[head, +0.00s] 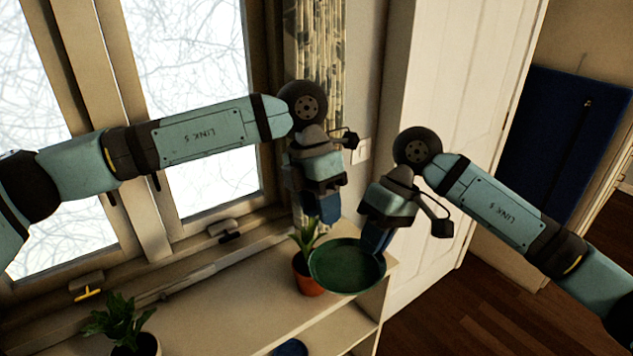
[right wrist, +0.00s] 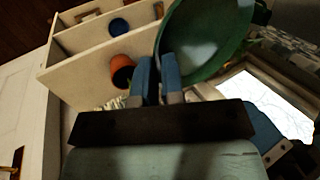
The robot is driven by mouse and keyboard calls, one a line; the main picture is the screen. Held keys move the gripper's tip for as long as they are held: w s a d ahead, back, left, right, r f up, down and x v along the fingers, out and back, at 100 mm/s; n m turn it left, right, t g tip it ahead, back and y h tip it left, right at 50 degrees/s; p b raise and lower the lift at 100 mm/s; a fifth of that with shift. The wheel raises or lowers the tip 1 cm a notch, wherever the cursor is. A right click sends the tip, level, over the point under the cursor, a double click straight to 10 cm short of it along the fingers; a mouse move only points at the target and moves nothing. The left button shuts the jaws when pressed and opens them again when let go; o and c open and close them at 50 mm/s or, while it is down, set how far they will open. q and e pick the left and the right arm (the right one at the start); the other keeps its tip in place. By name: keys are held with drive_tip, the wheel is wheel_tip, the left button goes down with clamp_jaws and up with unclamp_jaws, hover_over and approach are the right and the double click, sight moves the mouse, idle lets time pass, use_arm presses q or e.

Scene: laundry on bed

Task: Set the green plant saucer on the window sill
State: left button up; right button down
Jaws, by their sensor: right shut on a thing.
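The green plant saucer (head: 346,267) is a round, shallow dish, held tilted above the right end of the pale ledge (head: 225,312) below the window. My right gripper (head: 377,240) is shut on its rim. The right wrist view shows the saucer (right wrist: 205,40) beside my blue fingers (right wrist: 157,78). I cannot tell whether the saucer touches the ledge or the potted plant behind it. My left gripper (head: 325,207) points down just behind the saucer, near the plant, and holds nothing I can see. Its fingertips are too unclear to tell open from shut.
A plant in an orange pot (head: 304,275) stands left of the saucer, partly hidden by it. Another potted plant (head: 128,325) stands at the front left. The ledge between them looks clear. A blue dish (head: 290,348) sits on the shelf below. A white door (head: 455,120) stands at right.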

sight(328, 246)
use_arm(q)
drive_tip(key=x, duration=0.6)
drive_tip(key=shift+s+d+f, duration=0.1)
drive_tip(key=shift+f, duration=0.25)
clamp_jaws()
use_arm(e)
drive_tip(key=shift+r, duration=0.1)
drive_tip(key=c, duration=1.1)
unclamp_jaws()
drive_tip(key=shift+c, duration=0.2)
